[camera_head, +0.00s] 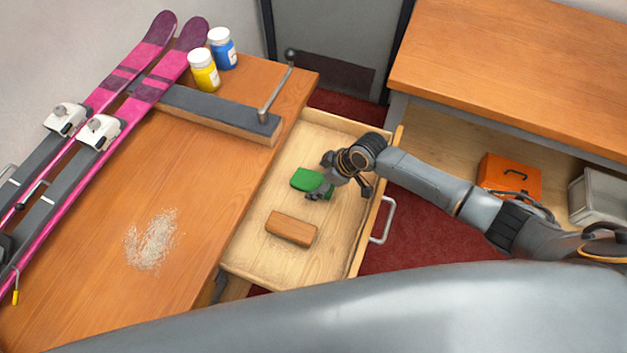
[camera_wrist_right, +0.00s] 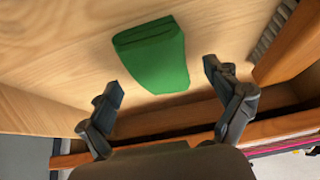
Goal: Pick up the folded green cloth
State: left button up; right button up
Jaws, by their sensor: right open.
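The folded green cloth (camera_head: 306,179) lies in the open drawer (camera_head: 248,262), toward its back half. My right gripper (camera_head: 318,180) is over the drawer, at the right side of the cloth, and partly covers it in the head view. In the right wrist view the cloth (camera_wrist_right: 152,55) lies ahead of the fingertips, roughly centred between them. The right gripper (camera_wrist_right: 163,80) is open with nothing between its fingers. Whether the fingers touch the drawer floor cannot be told. My left gripper is not in view.
A wooden block (camera_head: 291,228) lies in the drawer in front of the cloth. The drawer handle (camera_head: 383,220) is on the right. Pink skis (camera_head: 110,125), a yellow bottle (camera_head: 203,71), a blue bottle (camera_head: 222,49) and pale shavings (camera_head: 152,240) are on the bench. An orange box (camera_head: 510,176) sits at right.

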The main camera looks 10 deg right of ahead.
jog(key=shift+w+a+f, duration=0.15)
jog(key=shift+a+f, duration=0.05)
jog(key=shift+f, duration=0.2)
jog(key=c, duration=1.1)
jog(key=shift+c, duration=0.2)
jog(key=shift+r, duration=0.55)
jog(key=s+r, duration=0.1)
jog(key=r, duration=0.1)
jog(key=s+d+r, duration=0.1)
jog(key=s+r, duration=0.1)
jog(key=r, duration=0.1)
jog(key=s+r, duration=0.1)
jog(key=r, duration=0.1)
jog(key=shift+s+d+r, duration=0.3)
jog(key=shift+d, duration=0.1)
jog(key=s+d+r, duration=0.3)
jog(key=s+r, duration=0.1)
jog(key=s, duration=0.4)
jog(key=shift+s+r+b, duration=0.2)
jog(key=shift+s+b, duration=0.1)
jog(key=shift+s, duration=0.05)
